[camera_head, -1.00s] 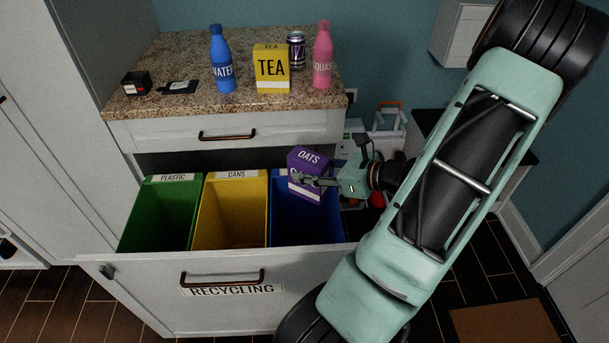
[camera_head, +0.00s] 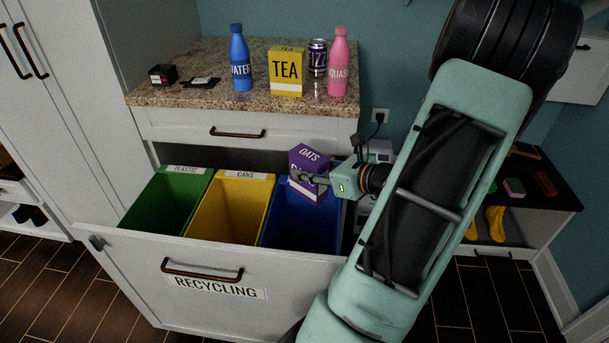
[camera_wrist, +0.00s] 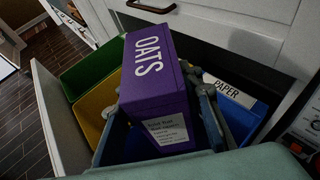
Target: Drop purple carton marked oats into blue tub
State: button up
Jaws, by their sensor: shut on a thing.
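The purple carton marked OATS (camera_head: 307,160) is held in my gripper (camera_head: 310,180), whose fingers are shut on it. The carton is above the back part of the blue tub (camera_head: 290,235), slightly tilted. In the wrist view the carton (camera_wrist: 155,75) fills the middle, with a gripper finger along its right side. The blue tub (camera_wrist: 235,122) shows below and to the right of it, with a label reading PAPER. The tub's inside looks empty where it shows; the carton hides part of it.
The open recycling drawer also holds a green tub (camera_head: 160,205) marked PLASTIC and a yellow tub (camera_head: 228,210) marked CANS. The granite counter (camera_head: 215,95) above bears a blue water bottle (camera_head: 240,60), a yellow tea box (camera_head: 286,75), a can (camera_head: 317,58) and a pink bottle (camera_head: 339,65).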

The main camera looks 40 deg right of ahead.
jog(key=shift+f, duration=0.1)
notch_tip(320, 180, down, 6)
jog(key=b, duration=0.5)
jog(key=o, duration=1)
jog(key=shift+o, duration=0.2)
jog(key=v, duration=1.2)
